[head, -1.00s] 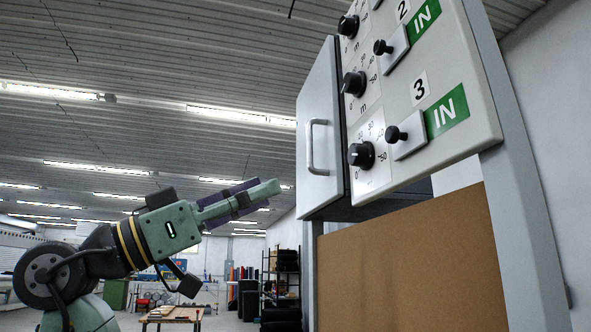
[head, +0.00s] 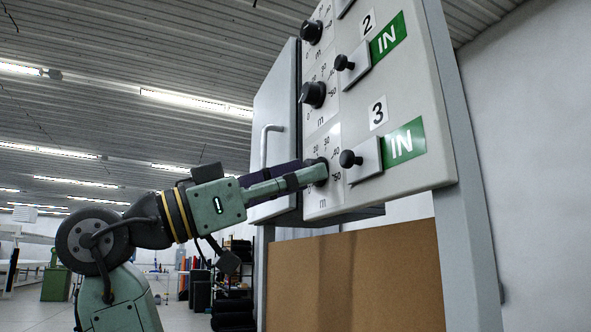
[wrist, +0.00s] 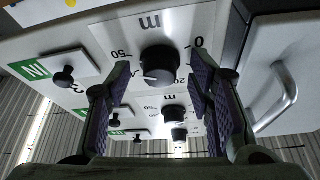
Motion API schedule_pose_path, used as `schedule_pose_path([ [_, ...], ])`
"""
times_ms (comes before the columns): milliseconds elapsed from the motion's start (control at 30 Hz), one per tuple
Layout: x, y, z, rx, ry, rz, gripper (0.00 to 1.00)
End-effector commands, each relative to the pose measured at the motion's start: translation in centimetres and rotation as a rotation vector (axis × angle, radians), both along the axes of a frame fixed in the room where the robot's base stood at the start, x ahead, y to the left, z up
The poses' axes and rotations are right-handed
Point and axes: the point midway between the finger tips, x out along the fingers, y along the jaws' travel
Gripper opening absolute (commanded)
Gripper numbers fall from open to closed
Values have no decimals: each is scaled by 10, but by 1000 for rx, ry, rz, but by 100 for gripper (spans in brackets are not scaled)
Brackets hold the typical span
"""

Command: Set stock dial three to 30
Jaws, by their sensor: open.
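Stock dial three (wrist: 160,66) is a round black knob on a white scale plate, beside the label 3 (head: 378,112). In the wrist view, which shows the panel upside down, it sits between the two fingers of my open gripper (wrist: 160,72). Gaps show between the knob and both fingers there. A pale mark shows at the knob's lower left in that view; I cannot read its exact value. Figures 0, 20 and 50 show around it. In the head view my gripper (head: 320,172) reaches the dial and hides most of it.
The grey panel (head: 430,160) carries a green IN sign (head: 404,144) and a black-knobbed slide (head: 350,159) close right of dial three. Another dial (head: 313,94) is above. A cabinet door with a handle (head: 265,146) is left. A brown board (head: 355,275) stands below.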

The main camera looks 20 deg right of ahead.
Motion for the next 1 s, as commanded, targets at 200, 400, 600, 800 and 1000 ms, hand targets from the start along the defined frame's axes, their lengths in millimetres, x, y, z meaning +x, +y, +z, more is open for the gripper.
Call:
schedule_pose_path([
  [200,0,0,0,0,-1,0,48],
  [400,0,0,0,0,-1,1,36],
  [600,0,0,0,0,-1,1,22],
  [800,0,0,0,0,-1,1,9],
  [1000,0,0,0,0,0,1,0],
])
